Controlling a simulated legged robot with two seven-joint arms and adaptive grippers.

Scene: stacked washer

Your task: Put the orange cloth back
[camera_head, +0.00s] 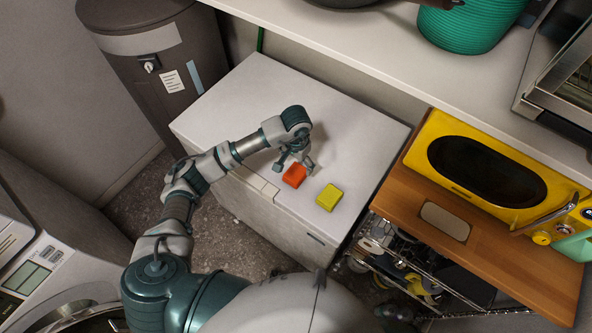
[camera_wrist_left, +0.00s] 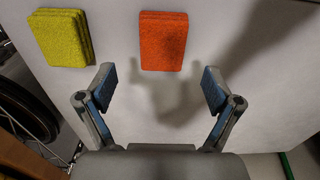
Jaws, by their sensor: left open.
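The orange cloth (camera_head: 294,175) lies as a small folded block on the white top of a low cabinet. In the left wrist view the orange cloth (camera_wrist_left: 163,42) is ahead of the fingers, roughly centred between them and apart from them. My left gripper (camera_head: 296,162) is right beside the cloth in the head view. In the left wrist view my left gripper (camera_wrist_left: 158,88) has its two fingers spread wide with nothing between them. My right gripper is not in view.
A yellow microwave (camera_head: 480,165) stands on a wooden top (camera_head: 510,262) at right. A shelf (camera_head: 350,45) runs behind. The cabinet top (camera_head: 255,90) is otherwise clear.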

